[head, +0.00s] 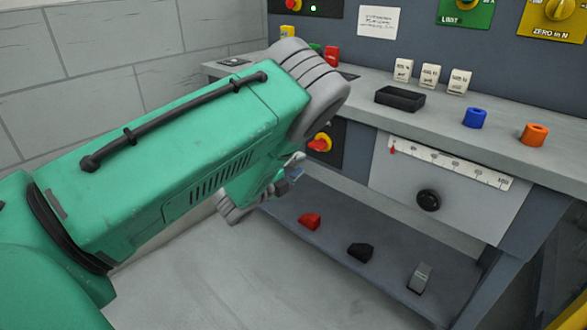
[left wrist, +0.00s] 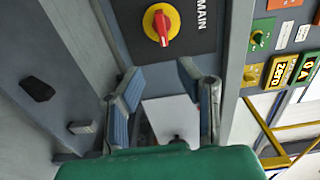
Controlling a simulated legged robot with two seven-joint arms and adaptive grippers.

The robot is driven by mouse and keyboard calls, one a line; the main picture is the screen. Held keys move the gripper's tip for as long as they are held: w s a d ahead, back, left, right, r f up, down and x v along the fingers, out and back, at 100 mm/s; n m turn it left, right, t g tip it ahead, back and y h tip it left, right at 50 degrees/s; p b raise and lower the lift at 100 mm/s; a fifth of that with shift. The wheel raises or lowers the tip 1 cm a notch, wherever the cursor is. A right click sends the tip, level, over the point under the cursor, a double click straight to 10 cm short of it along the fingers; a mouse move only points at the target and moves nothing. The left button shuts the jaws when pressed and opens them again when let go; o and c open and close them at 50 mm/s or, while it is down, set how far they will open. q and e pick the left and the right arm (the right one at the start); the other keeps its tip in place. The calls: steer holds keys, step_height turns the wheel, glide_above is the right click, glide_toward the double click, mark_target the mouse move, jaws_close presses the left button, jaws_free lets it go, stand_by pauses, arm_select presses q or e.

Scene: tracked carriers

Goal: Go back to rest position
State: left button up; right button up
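My left arm, green with grey joints, reaches across the head view from the lower left and bends down in front of the bench. My left gripper (head: 293,172) is mostly hidden behind the forearm there. In the left wrist view, the two fingers of the left gripper (left wrist: 158,70) are spread with nothing between them. Beyond them is the panel with the red and yellow MAIN knob (left wrist: 160,24); the knob also shows in the head view (head: 320,143), just right of the arm. My right gripper is in neither view.
The bench top (head: 540,158) holds a black tray (head: 399,98), several white blocks, a blue ring (head: 474,118) and an orange ring (head: 534,134). On the lower shelf lie a red block (head: 309,221), a black block (head: 361,252) and a grey piece (head: 420,278). Open floor lies below the arm.

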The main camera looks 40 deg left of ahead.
arm_select(q)
steer(key=shift+s+a, duration=0.1)
steer(key=shift+s, duration=0.95)
steer(key=s+d+f+n+g+y+p, duration=0.35)
steer(key=s+f+n+g+p, duration=0.25)
steer(key=s+f+n+g, duration=0.65)
steer(key=s+d+n+g+p, duration=0.1)
steer(key=s+d+n, duration=0.1)
steer(key=s, duration=0.6)
steer(key=s+d+n+g+h+p, duration=0.1)
steer(key=s+d+g+p, duration=0.1)
steer(key=s+d, duration=0.3)
steer(key=s+d+r+n+g+h+p, duration=0.1)
steer(key=s+d+n+g, duration=0.1)
steer(key=s, duration=0.9)
steer(key=shift+d+n, duration=0.35)
steer(key=shift+d, duration=0.4)
